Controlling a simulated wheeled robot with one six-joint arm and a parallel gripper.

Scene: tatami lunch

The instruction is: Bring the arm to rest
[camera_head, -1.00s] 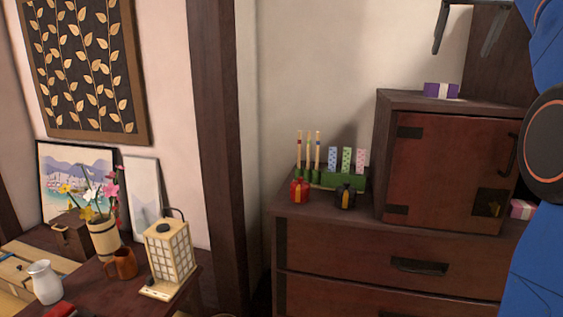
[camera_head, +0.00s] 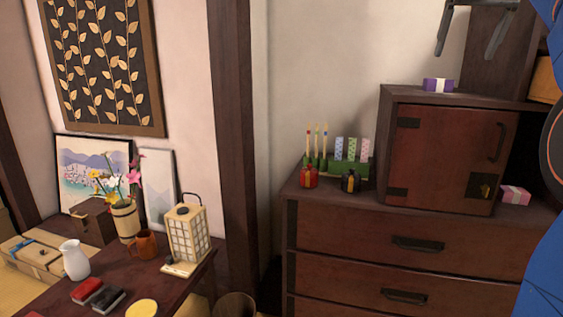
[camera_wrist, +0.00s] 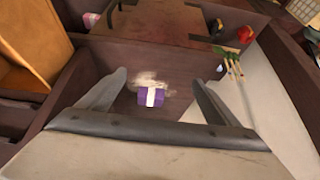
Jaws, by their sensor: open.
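My gripper (camera_head: 464,38) hangs at the top right of the head view, in front of the wall and above the dark cabinet. Its two fingers are apart and nothing is between them. In the wrist view my gripper (camera_wrist: 155,98) is open, with the fingers pointing down toward the cabinet top. A purple box with a white band (camera_head: 438,85) rests on the cabinet top, below the gripper and apart from it. The same purple box (camera_wrist: 151,97) shows between the fingers in the wrist view. My blue arm fills the right edge of the head view.
The small cabinet (camera_head: 445,160), its door shut, stands on a drawer chest (camera_head: 350,238). A pink box (camera_head: 515,195), a red jar (camera_head: 308,177) and a black jar (camera_head: 351,182) are beside it. A low table at lower left holds a lantern (camera_head: 187,238), mug and white jug (camera_head: 74,260).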

